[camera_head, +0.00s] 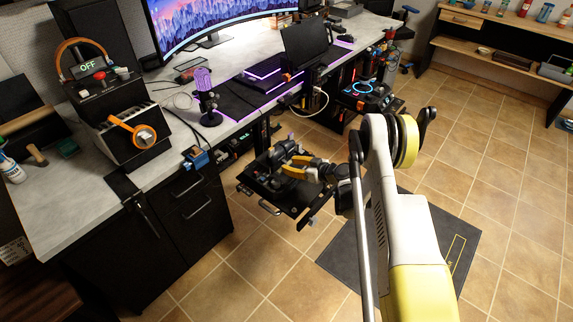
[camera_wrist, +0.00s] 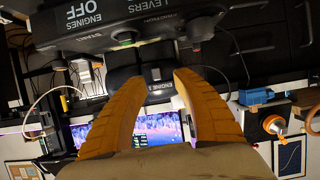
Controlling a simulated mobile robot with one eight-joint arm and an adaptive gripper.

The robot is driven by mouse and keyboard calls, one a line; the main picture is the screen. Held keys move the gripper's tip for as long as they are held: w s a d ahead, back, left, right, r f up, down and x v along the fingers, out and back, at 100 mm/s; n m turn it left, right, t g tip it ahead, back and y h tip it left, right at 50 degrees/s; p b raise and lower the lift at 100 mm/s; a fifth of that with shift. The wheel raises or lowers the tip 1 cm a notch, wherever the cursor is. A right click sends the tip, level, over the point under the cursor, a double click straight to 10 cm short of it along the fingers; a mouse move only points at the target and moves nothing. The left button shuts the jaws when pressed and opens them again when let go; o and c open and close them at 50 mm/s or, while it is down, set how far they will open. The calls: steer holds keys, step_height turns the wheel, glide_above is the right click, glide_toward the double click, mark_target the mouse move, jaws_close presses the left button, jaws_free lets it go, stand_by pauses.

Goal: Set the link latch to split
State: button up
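In the wrist view a dark control unit (camera_wrist: 140,28) fills the top, with white lettering that reads in part "ENGINES OFF", "LEVERS" and "START". Two dark lever handles (camera_wrist: 152,66) stand side by side below it; one label reads "ENGINE 1". I cannot single out the link latch for certain. My gripper (camera_wrist: 155,82) is open, its two orange fingers apart, with the handles beyond and between the tips. Contact cannot be told. In the head view my gripper (camera_head: 287,166) is over the dark unit on a low black tray (camera_head: 307,212), which it partly hides.
The desk (camera_head: 60,195) carries a lever box marked "OFF" (camera_head: 118,120), a microphone (camera_head: 205,95) and a curved monitor (camera_head: 210,18). A blue clamp-like part (camera_head: 196,158) is at the desk's edge. A dark mat (camera_head: 400,245) lies on the tiles; floor to the right is clear.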

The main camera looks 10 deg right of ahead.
steer(key=v, duration=0.5)
steer(key=shift+a, duration=0.1)
steer(key=s+a+r+m+g+h, duration=0.1)
steer(key=s+a+r, duration=0.15)
steer(key=r, duration=0.55)
steer(key=s+a+r+m+g+h, duration=0.1)
steer(key=s+r, duration=0.2)
steer(key=r, duration=0.6)
steer(key=s+a+r+m+g+h, duration=0.1)
steer(key=s+a+r, duration=0.15)
steer(key=r, duration=0.55)
steer(key=s+r+m+h, duration=0.2)
steer(key=s+r, duration=0.1)
steer(key=s, duration=1.1)
steer(key=s+d+r+m+h, duration=0.1)
steer(key=s+r+m+h, duration=0.1)
steer(key=s, duration=1.2)
steer(key=shift+s+r+g+h, duration=0.3)
steer(key=shift+s+r+h, duration=0.1)
steer(key=shift+r, duration=0.45)
